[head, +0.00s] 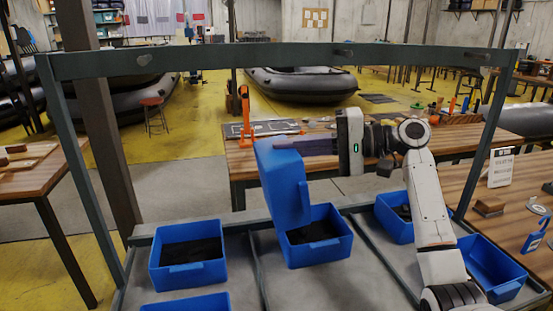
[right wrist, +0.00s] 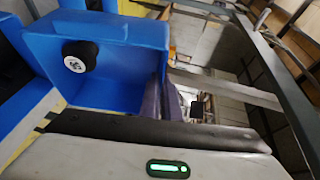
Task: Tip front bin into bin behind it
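My right gripper (head: 308,146) is shut on the rim of a blue bin (head: 283,185), in the upper middle of the head view. The bin is steeply tilted, standing nearly on end above the rack. Below it, a second blue bin (head: 318,250) sits upright on the rack with dark contents or a dark floor. The held bin's lower end overlaps this bin's left part in the picture; I cannot tell whether they touch. The right wrist view shows the held bin (right wrist: 125,85) beside the fingers, with a black round piece (right wrist: 80,56) against it. My left gripper is not in view.
More blue bins sit on the rack: one at left (head: 187,276), one at the bottom edge (head: 185,304), and two at right (head: 393,228) (head: 492,270). The rack's upper bar (head: 260,56) crosses the view. A wooden table (head: 250,160) stands behind.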

